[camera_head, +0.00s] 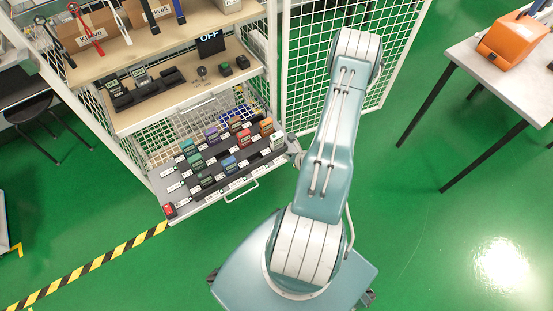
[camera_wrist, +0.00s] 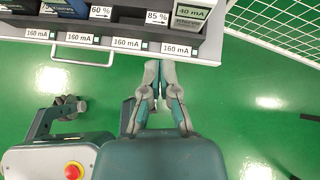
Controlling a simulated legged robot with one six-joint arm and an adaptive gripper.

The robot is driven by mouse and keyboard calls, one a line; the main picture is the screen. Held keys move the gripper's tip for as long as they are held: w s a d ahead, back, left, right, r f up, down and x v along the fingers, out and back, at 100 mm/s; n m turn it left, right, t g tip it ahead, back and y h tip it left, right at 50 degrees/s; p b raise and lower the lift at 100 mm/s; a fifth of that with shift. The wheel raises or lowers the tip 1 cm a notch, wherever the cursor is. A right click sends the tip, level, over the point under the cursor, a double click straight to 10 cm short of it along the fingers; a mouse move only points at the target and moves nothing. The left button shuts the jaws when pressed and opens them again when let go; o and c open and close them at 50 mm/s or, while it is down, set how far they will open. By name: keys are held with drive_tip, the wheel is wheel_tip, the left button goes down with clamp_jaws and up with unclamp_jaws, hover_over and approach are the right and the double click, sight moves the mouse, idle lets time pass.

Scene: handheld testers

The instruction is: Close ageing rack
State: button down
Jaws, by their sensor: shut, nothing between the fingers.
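The ageing rack's drawer (camera_head: 172,208) is pulled out from the white mesh cabinet, with several coloured handheld testers standing in it. Its wire handle (camera_head: 242,191) is on the front edge; the handle also shows at the upper left in the wrist view (camera_wrist: 84,64). The drawer front (camera_wrist: 120,52) with its "160 mA" labels crosses the top of the wrist view. My gripper (camera_wrist: 160,66) is shut and empty, its fingertips by the right end of the drawer front, right of the handle. I cannot tell whether they touch it. In the head view my arm mostly hides the gripper.
An open mesh door (camera_head: 400,50) stands right of the drawer, behind my arm. Shelves (camera_head: 130,122) with devices and an "OFF" display (camera_head: 210,43) are above the drawer. A table (camera_head: 505,75) with an orange case (camera_head: 512,42) is at right. Green floor is clear in front.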

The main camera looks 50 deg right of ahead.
drive_tip(key=s+f+m+g+h, duration=0.1)
drive_tip(key=s+f+m, duration=0.1)
drive_tip(key=s+f, duration=0.2)
approach(276, 155)
drive_tip(key=x, duration=0.6)
drive_tip(key=shift+a+f, duration=0.1)
drive_tip(key=shift+a, duration=0.1)
drive_tip(key=shift+w+d, duration=0.15)
drive_tip(key=shift+w, duration=0.2)
drive_tip(key=shift+d, duration=0.1)
